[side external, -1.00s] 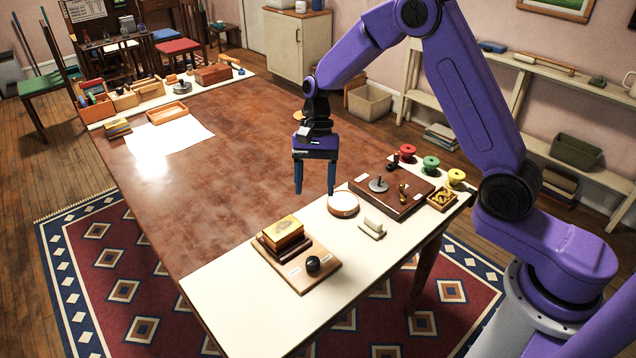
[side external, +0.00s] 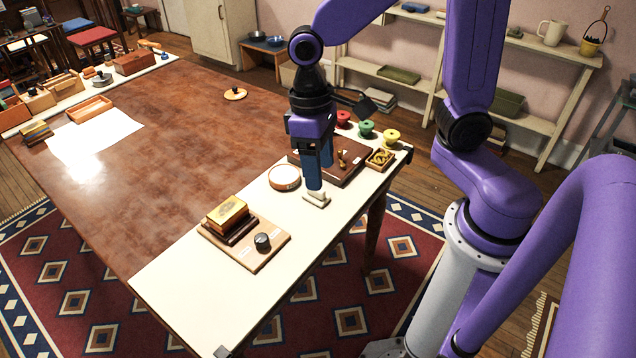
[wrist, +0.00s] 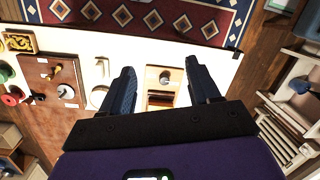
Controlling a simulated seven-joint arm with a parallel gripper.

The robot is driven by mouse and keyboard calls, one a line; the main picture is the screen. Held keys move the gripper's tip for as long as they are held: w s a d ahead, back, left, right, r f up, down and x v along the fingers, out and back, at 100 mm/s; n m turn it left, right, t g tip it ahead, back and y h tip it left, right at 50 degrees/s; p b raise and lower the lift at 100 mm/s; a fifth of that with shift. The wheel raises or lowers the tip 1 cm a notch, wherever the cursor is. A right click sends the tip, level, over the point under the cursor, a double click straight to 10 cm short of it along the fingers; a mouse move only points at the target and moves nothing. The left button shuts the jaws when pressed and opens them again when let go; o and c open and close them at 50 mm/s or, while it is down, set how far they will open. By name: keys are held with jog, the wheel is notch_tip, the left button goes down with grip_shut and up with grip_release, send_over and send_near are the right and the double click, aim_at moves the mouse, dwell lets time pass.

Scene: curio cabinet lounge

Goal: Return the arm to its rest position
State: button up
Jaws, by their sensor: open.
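My gripper (side external: 318,175) hangs over the front right part of the table, fingers pointing down, open. In the side view its fingertips overlap a small white block (side external: 316,199); I cannot tell the height between them. In the wrist view my gripper (wrist: 160,73) shows both fingers apart with nothing held between them. A wooden board with a small dark knob (wrist: 165,76) appears beyond the gap. My arm is bent, with the forearm reaching in from the upper right.
The table holds a round white-topped dish (side external: 284,177), a board with a yellow box (side external: 228,212), a dark board (side external: 335,172), and red, green and yellow spools (side external: 366,129). The brown tabletop (side external: 170,170) is mostly clear. Shelves (side external: 480,110) stand against the back wall.

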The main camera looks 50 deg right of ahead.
jog(key=s+d+n+t, duration=0.1)
jog(key=s+d+n, duration=0.2)
jog(key=s, duration=0.3)
jog(key=s+d+r+n+t, duration=0.1)
jog(key=s+d+n, duration=0.2)
jog(key=s+n, duration=0.2)
jog(key=shift+s+d+r+n, duration=0.15)
jog(key=shift+s+n, duration=0.25)
jog(key=shift+s, duration=0.5)
